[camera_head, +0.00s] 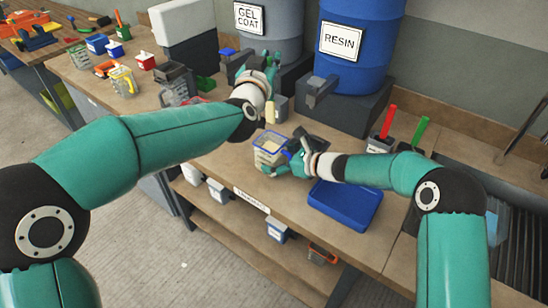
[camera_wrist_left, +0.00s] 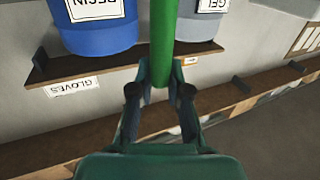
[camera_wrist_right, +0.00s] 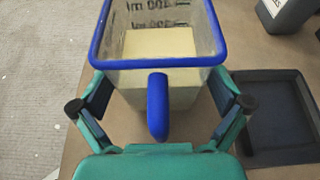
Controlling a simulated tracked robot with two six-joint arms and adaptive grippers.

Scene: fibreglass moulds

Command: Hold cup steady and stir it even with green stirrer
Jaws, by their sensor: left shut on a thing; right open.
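A clear cup (camera_head: 268,151) with a blue rim stands on the workbench. In the right wrist view the cup (camera_wrist_right: 160,75) has a blue handle facing me and holds a pale cream material. My right gripper (camera_head: 283,163) is open, with its fingers (camera_wrist_right: 160,105) spread on both sides of the handle, near the cup wall; contact cannot be told. My left gripper (camera_head: 268,66) is shut on the green stirrer (camera_wrist_left: 163,40), above and behind the cup. A pale piece (camera_head: 270,112) shows below the left wrist, possibly the stirrer's lower end.
A blue tray (camera_head: 345,205) lies right of the cup. A dark tray (camera_wrist_right: 275,115) is close beside it in the right wrist view. A red handle (camera_head: 388,122) and a green handle (camera_head: 420,131) stand in holders. The blue resin drum (camera_head: 352,65) stands behind. Several small containers are at left.

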